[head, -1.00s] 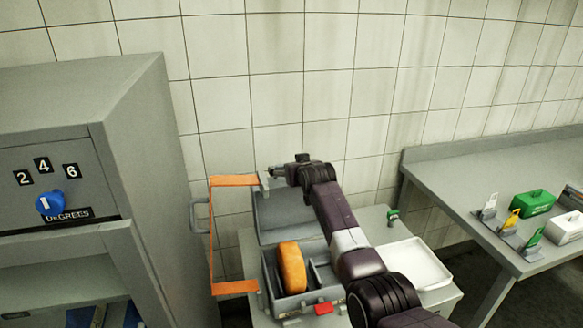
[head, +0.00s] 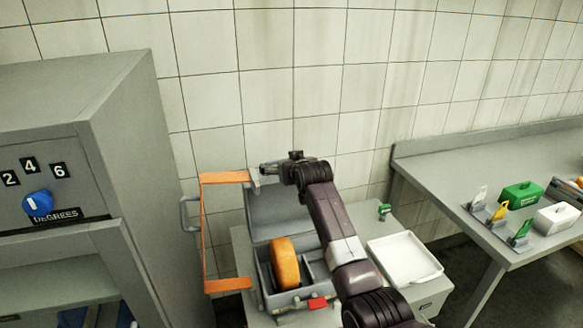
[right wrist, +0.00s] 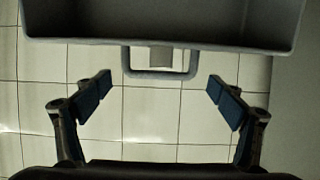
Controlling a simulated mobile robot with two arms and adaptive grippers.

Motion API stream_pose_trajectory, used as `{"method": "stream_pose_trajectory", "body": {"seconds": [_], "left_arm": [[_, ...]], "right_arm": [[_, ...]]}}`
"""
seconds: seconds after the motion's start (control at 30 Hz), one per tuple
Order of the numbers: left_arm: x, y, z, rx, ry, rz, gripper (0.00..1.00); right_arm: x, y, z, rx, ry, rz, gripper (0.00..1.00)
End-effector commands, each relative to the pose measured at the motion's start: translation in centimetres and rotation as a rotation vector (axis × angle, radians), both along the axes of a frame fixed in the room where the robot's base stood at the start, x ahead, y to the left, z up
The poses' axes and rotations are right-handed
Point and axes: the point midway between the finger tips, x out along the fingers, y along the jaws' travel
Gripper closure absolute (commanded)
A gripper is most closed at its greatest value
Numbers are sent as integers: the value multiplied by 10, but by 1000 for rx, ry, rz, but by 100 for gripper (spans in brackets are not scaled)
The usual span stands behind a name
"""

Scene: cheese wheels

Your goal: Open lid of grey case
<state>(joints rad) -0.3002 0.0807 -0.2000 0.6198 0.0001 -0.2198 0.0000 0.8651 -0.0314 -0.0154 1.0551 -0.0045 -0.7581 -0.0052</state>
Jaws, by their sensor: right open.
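The grey case (head: 262,278) stands with its lid (head: 272,216) raised at the back, tilted up towards the tiled wall. An orange cheese wheel (head: 285,262) stands upright in the case's left part. A red latch (head: 317,303) is on the front edge. My right gripper (head: 264,170) is at the top edge of the lid. In the right wrist view the gripper (right wrist: 158,85) is open and empty, its fingers on either side of a grey handle (right wrist: 159,74) below the lid (right wrist: 165,22), apart from it. My left gripper is not in view.
A grey cabinet (head: 120,130) with a blue knob (head: 37,204) is at left. A side table (head: 460,190) with green and white boxes is at right.

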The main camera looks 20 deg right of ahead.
Motion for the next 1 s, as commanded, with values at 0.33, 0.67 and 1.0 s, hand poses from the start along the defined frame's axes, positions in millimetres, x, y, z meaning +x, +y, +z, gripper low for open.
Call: {"method": "stream_pose_trajectory", "body": {"seconds": [0.33, 0.67, 1.0], "left_arm": [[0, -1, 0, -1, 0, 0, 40], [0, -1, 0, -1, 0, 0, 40], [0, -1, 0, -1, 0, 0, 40]], "right_arm": [[-42, -1, 19, 0, -4, 0, 12], [-74, -2, 34, 0, -4, 0, 12], [-79, -2, 36, 0, -2, 0, 12]]}}
